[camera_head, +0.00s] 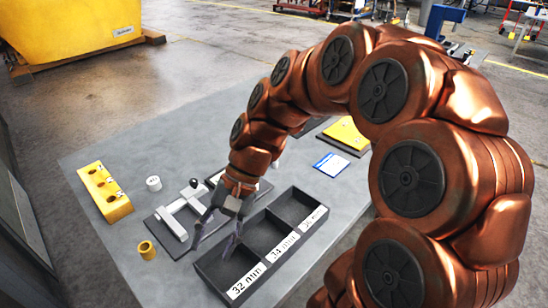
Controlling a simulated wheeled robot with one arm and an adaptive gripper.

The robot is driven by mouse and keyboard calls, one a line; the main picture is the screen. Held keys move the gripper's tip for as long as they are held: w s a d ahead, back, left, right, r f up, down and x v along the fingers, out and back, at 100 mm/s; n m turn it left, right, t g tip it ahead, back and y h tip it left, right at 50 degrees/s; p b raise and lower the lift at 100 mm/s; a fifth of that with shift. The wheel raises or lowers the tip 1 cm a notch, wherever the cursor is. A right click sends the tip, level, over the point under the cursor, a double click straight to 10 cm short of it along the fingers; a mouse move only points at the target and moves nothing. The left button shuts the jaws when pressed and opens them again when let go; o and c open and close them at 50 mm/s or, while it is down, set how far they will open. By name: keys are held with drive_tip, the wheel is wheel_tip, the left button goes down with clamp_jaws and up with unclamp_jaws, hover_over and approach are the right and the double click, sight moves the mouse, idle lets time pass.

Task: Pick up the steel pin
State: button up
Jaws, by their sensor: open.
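A short pale grey cylinder (153,183) stands on the grey table (130,165), between the yellow block and the fixture plate. It may be the steel pin, but I cannot tell for sure at this size. My gripper (215,240) points down at the end of the copper-coloured arm, with its fingers spread and nothing seen between them. It is over the area between the fixture plate and the divided tray, to the right of and nearer than the grey cylinder. My gripper and arm hide part of the fixture and the tray's far left edge.
A dark plate with a pale metal fixture (168,222) lies left of my gripper. A dark tray (262,262) has labelled compartments. A yellow holed block (104,192), brass-coloured bush (147,250), blue-white card (331,164) and yellow plate (346,134) are also on the table.

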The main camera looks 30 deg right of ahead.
drive_tip(key=w+d+r+m+t+y+p, duration=0.1)
drive_tip(key=w+d+r+m+t+y, duration=0.15)
drive_tip(key=w+d+m, duration=0.45)
drive_tip(key=w+d+r+m+t+y+p, duration=0.1)
drive_tip(key=w+d+m+t+y, duration=0.25)
drive_tip(key=w+d, duration=0.4)
drive_tip(key=w+d+f+m+t, duration=0.25)
drive_tip(key=d+m+t, duration=0.25)
drive_tip(key=d, duration=0.6)
drive_tip(key=w+d+f+m+t, duration=0.25)
drive_tip(key=d+m+t, duration=0.2)
drive_tip(key=d, duration=0.55)
drive_tip(key=shift+h, duration=0.4)
wheel_tip(320, 180, down, 7)
drive_tip(key=p, duration=0.2)
drive_tip(key=shift+d+p, duration=0.1)
drive_tip(key=shift+p, duration=0.25)
drive_tip(key=shift+p+x, duration=1.3)
drive_tip(key=shift+x, duration=2.45)
drive_tip(key=shift+f, duration=0.15)
clamp_jaws()
